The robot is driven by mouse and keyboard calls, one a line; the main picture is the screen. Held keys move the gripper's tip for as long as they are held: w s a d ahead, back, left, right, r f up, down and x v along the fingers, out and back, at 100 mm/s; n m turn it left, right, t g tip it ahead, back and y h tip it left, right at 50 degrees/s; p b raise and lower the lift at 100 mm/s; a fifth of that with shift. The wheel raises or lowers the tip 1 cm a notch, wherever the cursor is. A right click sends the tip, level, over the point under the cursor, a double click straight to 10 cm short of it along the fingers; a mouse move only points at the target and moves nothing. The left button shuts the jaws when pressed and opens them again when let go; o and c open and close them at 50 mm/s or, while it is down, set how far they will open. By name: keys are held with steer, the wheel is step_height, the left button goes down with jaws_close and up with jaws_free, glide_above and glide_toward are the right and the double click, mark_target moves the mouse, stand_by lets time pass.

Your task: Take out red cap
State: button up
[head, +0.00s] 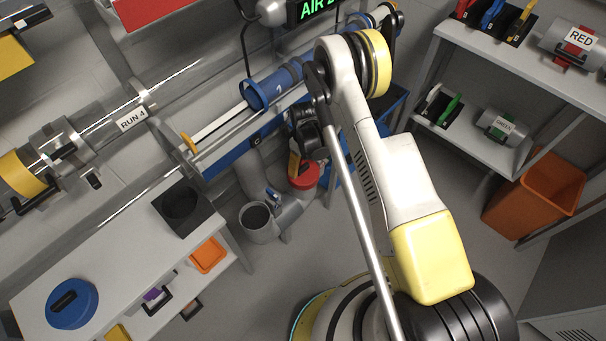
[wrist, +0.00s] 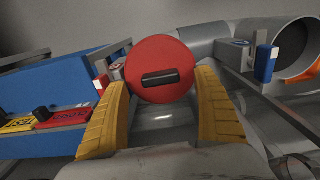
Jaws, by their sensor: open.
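The red cap (wrist: 160,70) is a round disc with a dark slot-like handle across its face. In the wrist view it sits straight ahead, beyond and between the two yellow fingers of my gripper (wrist: 163,105). The fingers are apart, and I cannot tell whether either one touches the cap's rim. In the head view the red cap (head: 304,176) is low beside the blue bench, with my dark gripper (head: 305,160) right at it. A grey pipe or tube end shows below the cap in the wrist view.
An open grey pipe mouth (head: 257,217) stands left of the cap. A blue panel (wrist: 60,90) with red and yellow labels is close on the left in the wrist view. A blue-ended bracket (wrist: 266,62) is on the right. A white table (head: 120,255) holds a blue cap (head: 72,303).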

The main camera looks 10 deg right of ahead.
mark_target(303, 172)
step_height(303, 172, down, 3)
steer(key=shift+r+b, duration=0.1)
steer(key=shift+b, duration=0.35)
steer(key=c, duration=1.3)
